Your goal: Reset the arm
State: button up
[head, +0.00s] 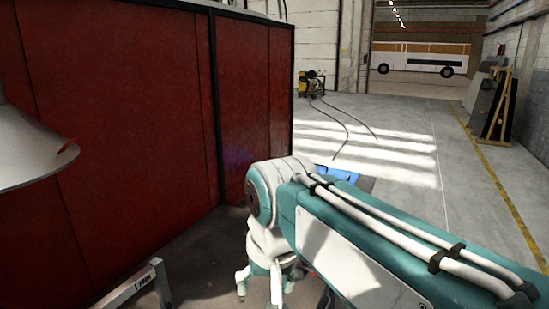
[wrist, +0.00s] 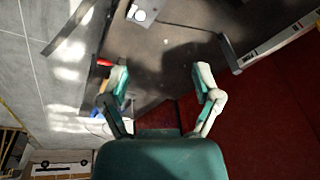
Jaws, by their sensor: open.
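My arm reaches out from the lower right in the head view and bends down at its teal and white joint. My gripper (head: 264,285) hangs below that joint, partly cut off by the bottom edge of the picture. In the wrist view my gripper (wrist: 163,82) has its two fingers spread wide apart. Nothing is between the fingers. They are over a dark surface, and I cannot tell how far above it.
A dark red panel wall (head: 110,130) stands close on the left. A labelled metal frame (head: 135,285) is lower left, and a pale lamp-like shade (head: 30,150) left. Something blue (head: 338,173) lies behind my arm. Open floor (head: 410,140) extends beyond, towards a parked bus (head: 420,58).

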jog(key=s+d+f+t, duration=0.1)
jog(key=s+d+f, duration=0.2)
jog(key=d, duration=0.2)
jog(key=s+d+f+m+t+h, duration=0.1)
jog(key=s+d+f, duration=0.2)
jog(key=d, duration=0.3)
jog(key=s+d+f+t, duration=0.1)
jog(key=s+d+f, duration=0.2)
jog(key=d, duration=0.2)
jog(key=shift+d+f+m, duration=0.3)
jog(key=shift+d+f, duration=0.05)
jog(key=shift+d, duration=0.05)
jog(key=c, duration=0.3)
jog(key=shift+a, duration=0.2)
jog(key=shift+c, duration=0.2)
